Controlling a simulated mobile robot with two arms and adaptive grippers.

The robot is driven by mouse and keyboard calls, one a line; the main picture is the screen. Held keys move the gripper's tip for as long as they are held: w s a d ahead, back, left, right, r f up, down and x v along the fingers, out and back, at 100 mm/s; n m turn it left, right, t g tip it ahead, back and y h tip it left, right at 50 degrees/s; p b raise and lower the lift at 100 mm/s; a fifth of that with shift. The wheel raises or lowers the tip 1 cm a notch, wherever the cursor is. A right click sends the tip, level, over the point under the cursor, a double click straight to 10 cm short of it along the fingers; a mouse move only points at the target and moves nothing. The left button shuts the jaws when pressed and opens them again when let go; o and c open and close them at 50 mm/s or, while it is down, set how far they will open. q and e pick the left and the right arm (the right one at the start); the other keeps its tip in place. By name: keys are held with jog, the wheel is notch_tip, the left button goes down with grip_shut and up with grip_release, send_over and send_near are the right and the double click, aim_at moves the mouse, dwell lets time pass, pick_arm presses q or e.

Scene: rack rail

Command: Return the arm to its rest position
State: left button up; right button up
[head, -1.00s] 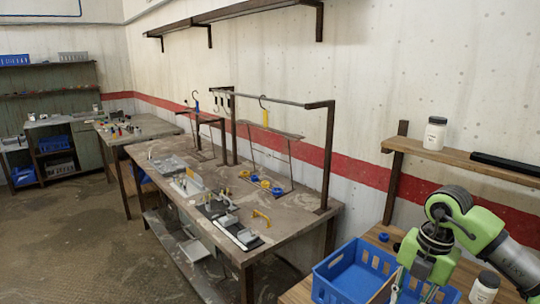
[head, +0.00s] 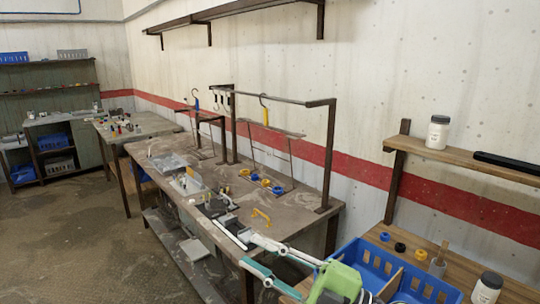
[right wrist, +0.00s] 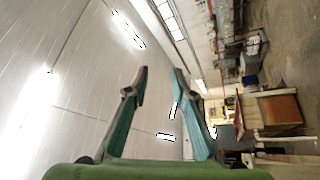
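My right gripper (head: 244,248) comes in at the bottom of the head view, left of the blue crate (head: 372,262). Its green body is low in the picture and its two long fingers point left, in front of the grey workbench. The fingers are spread apart with nothing between them. The right wrist view also shows the right gripper (right wrist: 161,72) with an empty gap between teal fingertips, and walls, lights and distant furniture beyond. My left gripper is not in view.
Blue (head: 385,237), black (head: 400,247) and yellow (head: 420,254) rings lie behind the crate. Another jar (head: 438,132) stands on the wooden shelf (head: 460,158). The grey workbench (head: 300,222) carries various parts.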

jog(key=w+d+f+m+t+h, duration=0.2)
jog(key=w+d+m+t+h, duration=0.1)
jog(key=d+m+t+h, duration=0.5)
jog(key=w+d+f+m+t+h, duration=0.35)
jog(key=d+m+h, duration=0.25)
jog(key=m, duration=0.4)
jog(key=s+d+f+m+g+h, duration=0.3)
jog(key=d+f, duration=0.1)
jog(key=f, duration=0.4)
jog(key=s+d+f+m+g+h, duration=0.2)
jog(key=s+d+f+h, duration=0.15)
jog(key=f, duration=0.35)
jog(key=s+f+m+g+y, duration=0.1)
jog(key=s+f+g, duration=0.6)
jog(key=s, duration=0.5)
jog(key=s+f+g, duration=0.4)
jog(key=s+f, duration=0.5)
jog(key=s, duration=0.3)
notch_tip(320, 180, down, 25)
jog(key=g, duration=0.1)
jog(key=s+d+f+g, duration=0.1)
jog(key=s+d+f, duration=0.1)
jog(key=s+f, duration=0.7)
jog(key=s+d+f, duration=0.1)
jog(key=s+f, duration=0.8)
jog(key=shift+s+d+f+g+b, duration=0.25)
jog(key=shift+s+d+g+b, duration=0.05)
jog(key=shift+d+g+b, duration=0.05)
